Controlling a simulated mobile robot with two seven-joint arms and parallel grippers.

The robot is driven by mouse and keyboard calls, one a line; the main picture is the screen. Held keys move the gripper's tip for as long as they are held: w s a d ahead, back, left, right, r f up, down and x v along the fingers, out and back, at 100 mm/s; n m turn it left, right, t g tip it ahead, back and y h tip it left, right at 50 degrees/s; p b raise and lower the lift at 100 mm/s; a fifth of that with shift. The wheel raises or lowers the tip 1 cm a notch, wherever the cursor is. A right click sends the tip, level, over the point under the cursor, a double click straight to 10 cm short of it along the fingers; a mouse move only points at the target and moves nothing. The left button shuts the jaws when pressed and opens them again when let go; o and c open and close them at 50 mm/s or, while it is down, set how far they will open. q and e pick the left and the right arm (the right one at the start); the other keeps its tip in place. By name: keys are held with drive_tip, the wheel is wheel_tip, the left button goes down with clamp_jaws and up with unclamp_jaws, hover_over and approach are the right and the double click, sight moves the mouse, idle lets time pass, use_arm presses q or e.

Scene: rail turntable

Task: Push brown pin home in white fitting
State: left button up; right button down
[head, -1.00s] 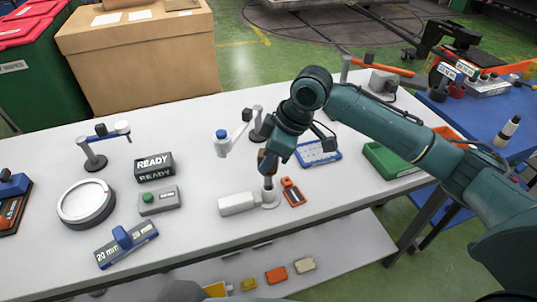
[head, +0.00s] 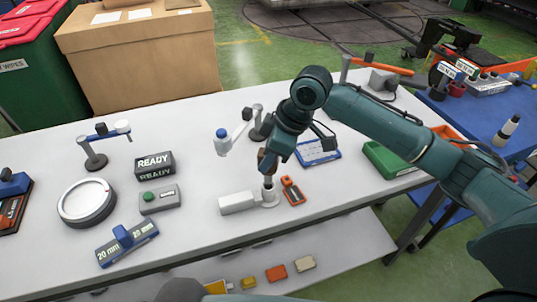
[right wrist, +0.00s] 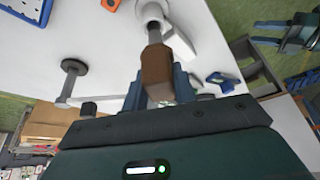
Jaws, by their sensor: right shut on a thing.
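The brown pin (right wrist: 157,62) is in my right gripper (right wrist: 160,85), which is shut on its brown handle in the right wrist view. The pin's grey shaft runs to the round end of the white fitting (right wrist: 150,10); its tip is at or in that end, and how deep it sits I cannot tell. In the head view the white fitting (head: 240,203) lies near the table's front edge, and my right gripper (head: 267,165) is directly above its round end, with the pin pointing down. My left gripper is not in view.
An orange tool (head: 292,191) lies just right of the fitting. A jointed stand with a blue-capped bottle (head: 222,142) is behind it. A grey box with a green button (head: 160,199) and a READY sign (head: 154,165) stand to the left. A blue tray (head: 318,153) lies behind right.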

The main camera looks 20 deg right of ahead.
sight(269, 173)
drive_tip(key=shift+f, duration=0.2)
drive_tip(key=shift+f, duration=0.5)
drive_tip(key=shift+f+b, duration=0.4)
drive_tip(key=shift+f, duration=0.15)
drive_tip(key=shift+f, duration=0.5)
drive_tip(key=shift+f+b, duration=0.3)
drive_tip(key=shift+f, duration=0.15)
drive_tip(key=shift+f, duration=0.6)
drive_tip(key=c, duration=1.1)
unclamp_jaws()
drive_tip(key=shift+o, duration=0.2)
